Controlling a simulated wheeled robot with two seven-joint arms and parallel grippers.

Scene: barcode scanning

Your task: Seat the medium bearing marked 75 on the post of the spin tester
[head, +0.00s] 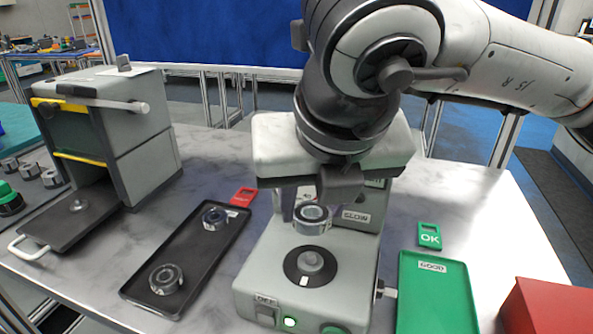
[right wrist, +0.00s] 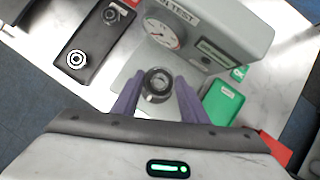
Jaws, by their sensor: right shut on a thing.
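My right gripper (head: 318,204) comes down from the upper right and is shut on a silver bearing (head: 311,219). The bearing hangs roughly level above the post (head: 311,260) of the grey spin tester (head: 262,260), with a gap between them. In the right wrist view the bearing (right wrist: 158,84) sits between the purple fingers (right wrist: 157,98), in front of the tester's dial (right wrist: 160,33). No number on the bearing is readable. The post looks bare on its dark disc. My left gripper is not in view.
A black tray (head: 190,250) left of the tester holds a larger bearing (head: 166,280) and a smaller one (head: 214,217). A green GOOD tray (head: 437,295), an OK card (head: 429,235) and a red box (head: 548,306) stand right.

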